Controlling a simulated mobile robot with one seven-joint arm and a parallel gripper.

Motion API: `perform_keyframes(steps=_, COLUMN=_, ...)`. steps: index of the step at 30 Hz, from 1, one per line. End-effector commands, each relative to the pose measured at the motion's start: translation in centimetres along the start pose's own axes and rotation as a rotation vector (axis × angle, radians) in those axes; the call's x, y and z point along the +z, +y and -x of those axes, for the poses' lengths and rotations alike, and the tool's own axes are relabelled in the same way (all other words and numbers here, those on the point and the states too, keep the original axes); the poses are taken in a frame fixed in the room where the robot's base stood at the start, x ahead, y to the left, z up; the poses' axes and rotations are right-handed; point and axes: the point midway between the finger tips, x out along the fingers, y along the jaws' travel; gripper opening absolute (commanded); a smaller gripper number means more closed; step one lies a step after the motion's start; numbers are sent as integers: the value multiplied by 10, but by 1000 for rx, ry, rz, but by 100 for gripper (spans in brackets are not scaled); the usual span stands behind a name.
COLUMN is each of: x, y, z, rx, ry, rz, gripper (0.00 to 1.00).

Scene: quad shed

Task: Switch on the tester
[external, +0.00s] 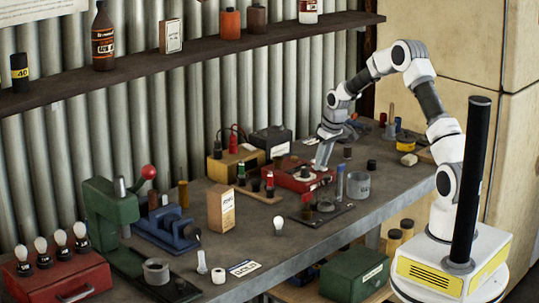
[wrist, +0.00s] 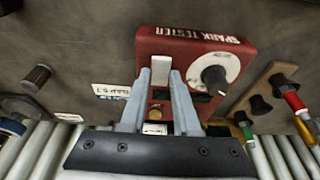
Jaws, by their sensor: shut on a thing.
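The spark tester is a red box (wrist: 205,45) with its name in white letters, seen upside down in the wrist view. A round white dial with a black knob (wrist: 214,78) sits on its face, right of my fingers. My gripper (wrist: 161,76) is over the box, its two fingers on either side of a pale switch piece (wrist: 160,68) and shut on it. The fingers hide part of the face, and I cannot tell the switch's position. In the external view the red tester (external: 291,180) lies on the bench, with my gripper (external: 322,160) reaching down at it.
A yellow-and-black battery box (external: 228,163) and a dark box (external: 272,141) stand behind the tester. A stand with a grey cup (external: 358,186) is in front. A wooden strip with black knobs (wrist: 272,90) lies close beside the tester. A small labelled card (wrist: 111,91) lies on the other side.

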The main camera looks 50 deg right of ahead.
Motion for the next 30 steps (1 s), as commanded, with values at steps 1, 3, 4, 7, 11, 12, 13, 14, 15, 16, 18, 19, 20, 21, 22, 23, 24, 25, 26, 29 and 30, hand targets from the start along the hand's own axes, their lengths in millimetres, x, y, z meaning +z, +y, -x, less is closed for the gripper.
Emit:
perform_keyframes(steps=1, x=-4, y=-1, z=5, rx=0, ry=-35, rz=1, gripper=0)
perform_keyframes(steps=3, x=-5, y=-1, z=4, rx=0, ry=-80, rz=2, gripper=0)
perform_keyframes(steps=4, x=-5, y=-1, z=4, rx=0, ry=-97, rz=2, gripper=0)
perform_keyframes(steps=7, x=-6, y=0, z=2, rx=1, ry=-144, rz=1, gripper=0)
perform_keyframes(steps=11, x=-6, y=0, z=1, rx=2, ry=-179, rz=0, gripper=0)
perform_keyframes(steps=12, x=-6, y=0, z=0, rx=2, ry=-184, rz=0, gripper=0)
perform_keyframes(steps=13, x=-6, y=0, z=0, rx=2, ry=-187, rz=0, gripper=0)
perform_keyframes(steps=14, x=-6, y=0, z=0, rx=2, ry=-188, rz=0, gripper=0)
perform_keyframes(steps=15, x=-6, y=0, z=0, rx=2, ry=-189, rz=0, gripper=0)
perform_keyframes(steps=16, x=-6, y=0, z=0, rx=2, ry=-189, rz=0, gripper=0)
perform_keyframes(steps=18, x=-6, y=0, z=0, rx=2, ry=-189, rz=0, gripper=0)
perform_keyframes(steps=19, x=-6, y=0, z=0, rx=2, ry=-189, rz=0, gripper=0)
perform_keyframes(steps=20, x=-6, y=0, z=0, rx=2, ry=-188, rz=0, gripper=0)
perform_keyframes(steps=21, x=-6, y=0, z=0, rx=2, ry=-188, rz=0, gripper=0)
perform_keyframes(steps=22, x=-6, y=0, z=0, rx=2, ry=-188, rz=0, gripper=32)
perform_keyframes(steps=23, x=-6, y=0, z=0, rx=2, ry=-188, rz=0, gripper=37)
perform_keyframes(steps=24, x=-6, y=0, z=0, rx=2, ry=-188, rz=0, gripper=44)
perform_keyframes(steps=25, x=-6, y=0, z=0, rx=2, ry=-188, rz=0, gripper=50)
perform_keyframes(steps=26, x=-6, y=0, z=0, rx=1, ry=-188, rz=0, gripper=55)
perform_keyframes(steps=29, x=-6, y=0, z=0, rx=1, ry=-188, rz=0, gripper=60)
perform_keyframes(steps=30, x=-6, y=0, z=0, rx=1, ry=-188, rz=0, gripper=60)
